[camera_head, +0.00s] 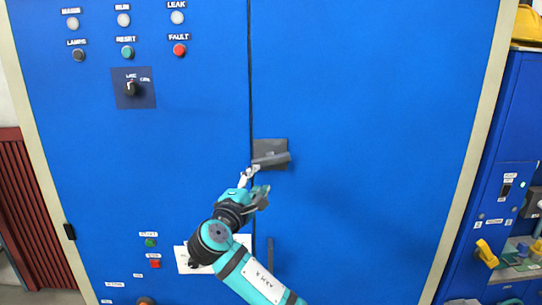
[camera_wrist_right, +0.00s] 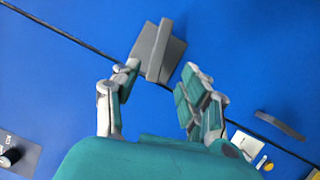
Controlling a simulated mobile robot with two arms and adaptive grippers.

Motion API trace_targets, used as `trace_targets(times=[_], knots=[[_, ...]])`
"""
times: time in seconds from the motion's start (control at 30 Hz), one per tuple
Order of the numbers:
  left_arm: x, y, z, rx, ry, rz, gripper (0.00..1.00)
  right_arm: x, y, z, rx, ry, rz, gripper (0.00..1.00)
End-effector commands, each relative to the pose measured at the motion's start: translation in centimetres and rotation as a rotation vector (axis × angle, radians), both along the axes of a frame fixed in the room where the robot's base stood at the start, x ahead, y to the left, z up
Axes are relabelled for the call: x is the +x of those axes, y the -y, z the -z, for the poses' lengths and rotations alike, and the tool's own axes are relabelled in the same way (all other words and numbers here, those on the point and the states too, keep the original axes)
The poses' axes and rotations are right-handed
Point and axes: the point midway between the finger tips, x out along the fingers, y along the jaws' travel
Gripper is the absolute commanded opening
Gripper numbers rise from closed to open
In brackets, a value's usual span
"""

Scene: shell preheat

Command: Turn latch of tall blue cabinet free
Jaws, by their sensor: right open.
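The tall blue cabinet (camera_head: 340,80) fills most of the head view, with a dark vertical seam between its two doors. Its latch (camera_head: 271,159) is a grey handle on a square grey plate beside the seam, and the handle lies nearly horizontal, slightly tilted. My right gripper (camera_head: 256,184) is just below and left of the latch. In the right wrist view the right gripper (camera_wrist_right: 158,88) is open and empty, with the latch (camera_wrist_right: 158,50) beyond its fingertips, close to the left finger; I cannot tell whether they touch. My left gripper is not in view.
A rotary switch (camera_head: 131,88) and several lamps and buttons sit on the left door. A dark vertical handle (camera_head: 270,254) is below the latch, near a white label sheet (camera_head: 183,260). Another blue cabinet with a yellow handle (camera_head: 486,253) stands at the right.

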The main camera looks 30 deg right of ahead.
Motion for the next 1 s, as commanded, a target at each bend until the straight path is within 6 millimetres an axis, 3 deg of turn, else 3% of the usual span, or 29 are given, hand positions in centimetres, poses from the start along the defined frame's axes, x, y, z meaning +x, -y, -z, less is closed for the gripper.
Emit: trace_targets(times=[0.03,0.3,0.5,0.7,1.0], knots=[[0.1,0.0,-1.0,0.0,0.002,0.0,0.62,0.7,1.1,-0.6,-0.004,-0.002,0.004,0.44],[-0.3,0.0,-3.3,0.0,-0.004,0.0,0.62,4.1,5.7,-1.1,-0.002,-0.002,0.003,0.44],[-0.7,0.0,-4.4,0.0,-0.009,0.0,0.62,6.1,8.3,-1.2,-0.001,-0.001,0.001,0.44],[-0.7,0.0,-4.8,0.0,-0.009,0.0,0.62,7.0,9.4,-1.0,0.0,0.0,-0.001,0.44],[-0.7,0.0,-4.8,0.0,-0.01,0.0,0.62,7.1,9.5,-1.0,0.001,0.001,-0.001,0.43]])
